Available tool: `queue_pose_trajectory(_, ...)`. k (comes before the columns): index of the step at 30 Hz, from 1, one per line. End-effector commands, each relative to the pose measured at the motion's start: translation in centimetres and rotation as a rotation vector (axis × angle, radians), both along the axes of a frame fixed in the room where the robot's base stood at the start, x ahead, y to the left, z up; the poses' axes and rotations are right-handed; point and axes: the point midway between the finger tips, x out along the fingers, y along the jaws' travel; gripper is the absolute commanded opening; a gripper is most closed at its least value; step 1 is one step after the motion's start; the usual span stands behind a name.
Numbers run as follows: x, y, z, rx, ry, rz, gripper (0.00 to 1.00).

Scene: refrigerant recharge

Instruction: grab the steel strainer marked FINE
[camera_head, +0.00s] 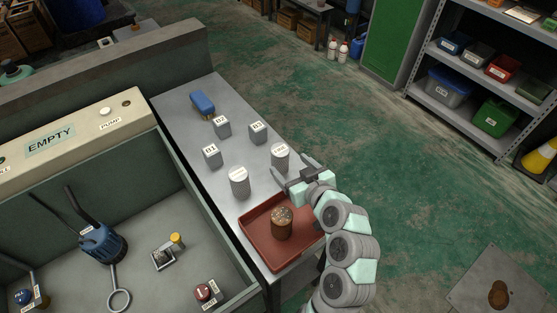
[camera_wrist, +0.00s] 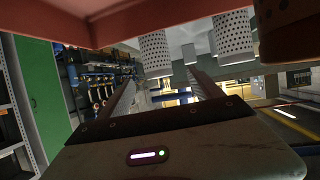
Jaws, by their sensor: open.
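Two perforated steel strainers stand upright on the metal bench. One strainer (camera_head: 280,158) is near the bench's right edge, and the other (camera_head: 240,184) is to its left and nearer the tray. Labels on their tops are too small to read, so I cannot tell which is FINE. My gripper (camera_head: 291,168) is open and empty just before the right-hand strainer. In the wrist view, one strainer (camera_wrist: 154,54) shows beyond my gripper (camera_wrist: 160,84), roughly in line with the gap between the fingers. The other strainer (camera_wrist: 235,38) is off to the right.
A red tray (camera_head: 254,242) at the bench's near end holds a brown perforated-top cylinder (camera_head: 282,226). Grey blocks marked 01 (camera_head: 212,156) and similar (camera_head: 222,127), (camera_head: 258,133) stand farther back, with a blue object (camera_head: 203,104). A walled basin (camera_head: 205,235) borders the bench's left.

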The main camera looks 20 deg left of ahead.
Motion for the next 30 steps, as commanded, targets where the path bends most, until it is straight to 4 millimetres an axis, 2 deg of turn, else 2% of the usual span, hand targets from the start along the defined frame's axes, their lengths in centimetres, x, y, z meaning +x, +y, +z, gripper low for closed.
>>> queue_pose_trajectory(3,1.3,1.5,-1.2,-0.001,0.006,0.004,0.75)
queue_pose_trajectory(11,2.7,2.5,-1.9,0.0,0.003,-0.002,0.75)
queue_pose_trajectory(21,5.5,4.8,-4.6,0.0,0.005,0.001,0.75)
queue_pose_trajectory(30,5.9,5.1,-4.6,0.001,0.002,-0.004,0.73)
